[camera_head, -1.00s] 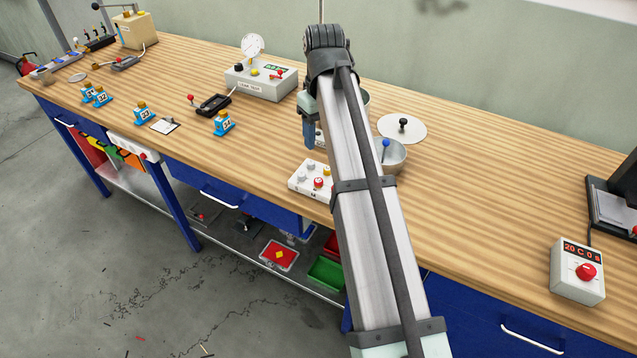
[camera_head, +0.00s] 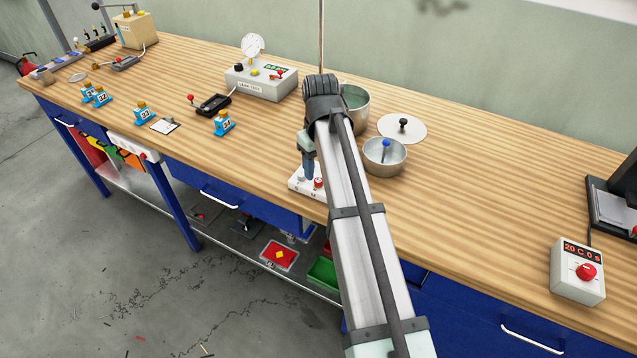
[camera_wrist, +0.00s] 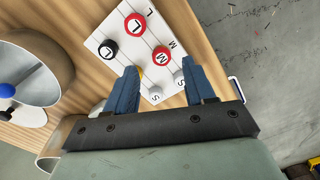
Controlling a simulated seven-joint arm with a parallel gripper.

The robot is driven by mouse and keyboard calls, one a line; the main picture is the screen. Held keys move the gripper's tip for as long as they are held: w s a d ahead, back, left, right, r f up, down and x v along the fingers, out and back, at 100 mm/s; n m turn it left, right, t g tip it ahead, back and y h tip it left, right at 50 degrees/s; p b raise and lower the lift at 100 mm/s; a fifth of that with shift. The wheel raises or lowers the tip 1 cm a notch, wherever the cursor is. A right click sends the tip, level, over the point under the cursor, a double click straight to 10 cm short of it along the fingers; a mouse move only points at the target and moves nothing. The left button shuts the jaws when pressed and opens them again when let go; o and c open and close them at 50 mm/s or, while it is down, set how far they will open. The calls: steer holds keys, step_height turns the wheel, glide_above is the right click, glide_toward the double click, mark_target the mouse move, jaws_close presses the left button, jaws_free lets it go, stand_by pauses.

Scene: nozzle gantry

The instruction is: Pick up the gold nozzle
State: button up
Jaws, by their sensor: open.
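My gripper (camera_head: 308,166) is low over the white nozzle board (camera_head: 297,184) near the bench's front edge. In the wrist view my gripper (camera_wrist: 160,72) is open, with its two blue fingers apart over the small-labelled end of the board (camera_wrist: 98,42). A small gold patch (camera_wrist: 141,72), which looks like the gold nozzle, shows beside the left finger and is mostly hidden by it. Two grey pieces (camera_wrist: 155,91) lie at the S marks between the fingers. Nothing is visibly held. The gold nozzle cannot be made out in the head view.
Red-topped pieces (camera_wrist: 133,25) and a black piece (camera_wrist: 108,49) stand on the board's M and L rows. A metal bowl (camera_head: 386,166) and a larger pot (camera_head: 356,112) stand right of my gripper.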

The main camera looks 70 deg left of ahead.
mark_target(318, 181)
steer(key=shift+s+d+f, duration=0.1)
steer(key=shift+s+f, duration=0.05)
steer(key=shift+f, duration=1.75)
jaws_close()
